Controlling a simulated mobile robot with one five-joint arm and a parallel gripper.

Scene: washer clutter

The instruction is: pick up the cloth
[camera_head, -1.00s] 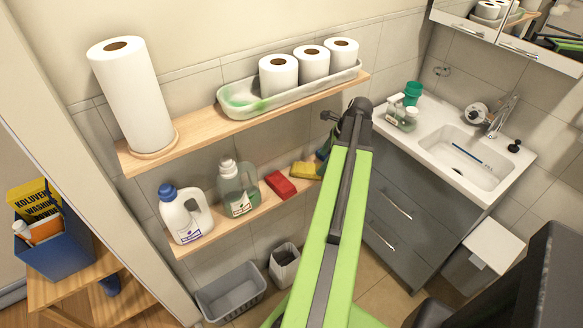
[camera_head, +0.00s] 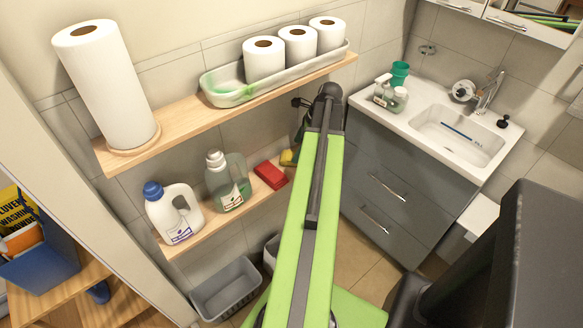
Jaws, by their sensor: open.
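A red folded piece that looks like the cloth (camera_head: 270,175) lies flat on the lower wooden shelf. It is right of the green-tinted bottle and left of my green arm. Nothing covers it in the head view. My arm rises through the middle of the view, and its black upper joint stands right of the cloth at about upper-shelf height. Nothing is seen touching the cloth.
A yellow sponge-like block (camera_head: 288,157) lies right of the cloth, partly behind my arm. A clear green bottle (camera_head: 227,182) and a white jug (camera_head: 174,214) stand left. The upper shelf (camera_head: 180,122) overhangs, carrying rolls and a tray (camera_head: 222,94). A grey basket (camera_head: 226,290) is below.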

